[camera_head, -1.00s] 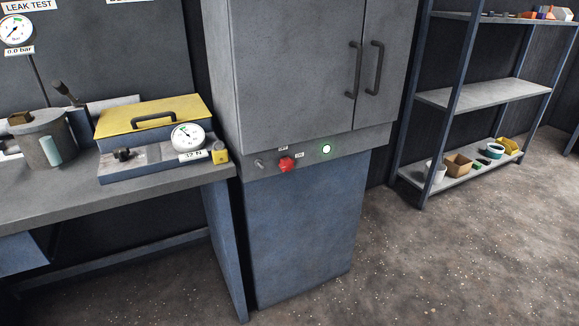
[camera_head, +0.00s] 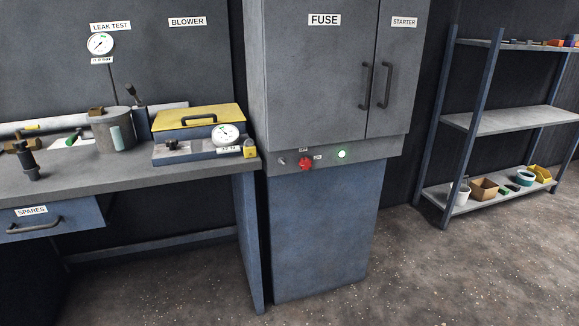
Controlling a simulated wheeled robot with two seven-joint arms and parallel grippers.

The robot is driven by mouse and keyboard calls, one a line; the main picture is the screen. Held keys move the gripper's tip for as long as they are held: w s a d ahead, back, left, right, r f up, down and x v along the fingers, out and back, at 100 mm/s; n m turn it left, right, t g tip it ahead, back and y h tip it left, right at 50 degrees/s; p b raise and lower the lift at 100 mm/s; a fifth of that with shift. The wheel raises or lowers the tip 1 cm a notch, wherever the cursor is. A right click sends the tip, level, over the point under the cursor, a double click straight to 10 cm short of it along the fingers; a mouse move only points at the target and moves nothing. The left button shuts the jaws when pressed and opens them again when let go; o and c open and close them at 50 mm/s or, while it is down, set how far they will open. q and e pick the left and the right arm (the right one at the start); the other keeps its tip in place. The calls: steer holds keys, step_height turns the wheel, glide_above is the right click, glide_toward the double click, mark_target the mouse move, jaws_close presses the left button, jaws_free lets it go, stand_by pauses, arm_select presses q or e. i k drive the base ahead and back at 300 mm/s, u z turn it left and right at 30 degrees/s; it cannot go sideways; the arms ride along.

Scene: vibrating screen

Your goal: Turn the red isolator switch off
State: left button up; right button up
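The red isolator switch (camera_head: 305,164) is a small red knob on the front strip of the grey cabinet (camera_head: 320,80), below its doors. Small white labels sit above and to the right of it, too small to read surely. A lit greenish-white lamp (camera_head: 342,154) is to its right, and a small metal knob or stud (camera_head: 282,161) is to its left. Which way the switch is turned is too small to tell. Neither of my grippers is in view.
A workbench (camera_head: 120,178) with a yellow-lidded box (camera_head: 198,117), gauges and a SPARES drawer (camera_head: 45,216) stands left of the cabinet. A shelf rack (camera_head: 500,118) with small containers stands right. The two cabinet doors, labelled FUSE and STARTER, look shut. Floor in front is clear.

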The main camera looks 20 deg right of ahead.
mark_target(305, 163)
steer(key=u, duration=0.25)
steer(key=i, duration=0.9)
steer(key=z, duration=0.15)
